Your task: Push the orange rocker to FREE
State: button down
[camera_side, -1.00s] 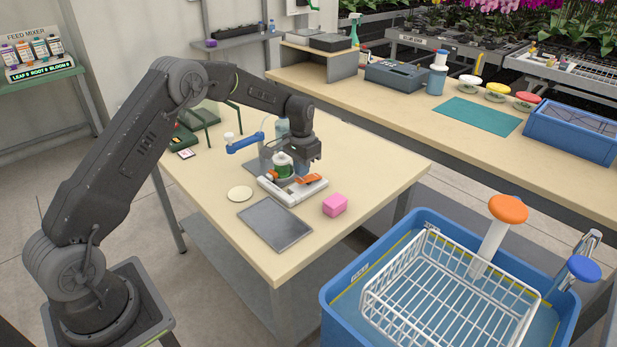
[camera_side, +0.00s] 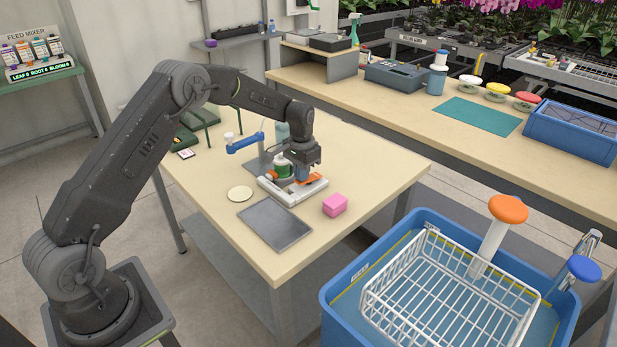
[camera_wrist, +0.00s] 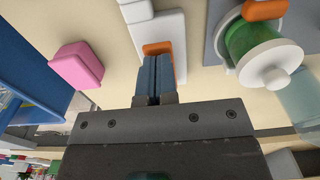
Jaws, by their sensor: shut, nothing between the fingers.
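The orange rocker (camera_wrist: 158,48) sits on a white base (camera_wrist: 156,22) in the wrist view. In the side view the orange rocker (camera_side: 314,178) shows beside my gripper (camera_side: 301,181), partly hidden by it. My gripper (camera_wrist: 157,59) is shut and empty, its blue fingertips right at the rocker's near edge and covering part of it. I cannot tell whether they touch it. A green jar with a white lid (camera_wrist: 275,65) stands beside the base, with a second orange part (camera_wrist: 264,9) near it. No FREE marking is legible.
A pink block (camera_side: 335,205) and a grey tray (camera_side: 274,223) lie on the bench near the base. A round cream disc (camera_side: 240,193) lies to the left. A blue-armed stand (camera_side: 245,143) rises behind. The bench's front right is clear.

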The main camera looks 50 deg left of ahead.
jog(key=shift+f, duration=0.5)
jog(key=shift+r, duration=3.55)
jog(key=s+d+r+t, duration=0.1)
jog(key=s+d+r, duration=0.3)
jog(key=s+r, duration=0.3)
jog(key=s+d+r+t, duration=0.1)
jog(key=s+d+r, duration=0.4)
jog(key=r, duration=0.4)
jog(key=s+d+t, duration=0.1)
jog(key=s+d, duration=0.1)
jog(key=s, duration=0.9)
jog(key=s+d+t, duration=0.2)
jog(key=s+d, duration=0.1)
jog(key=s, duration=0.8)
jog(key=shift+s+r+t, duration=0.15)
jog(key=shift+r+t, duration=0.15)
jog(key=shift+r, duration=0.1)
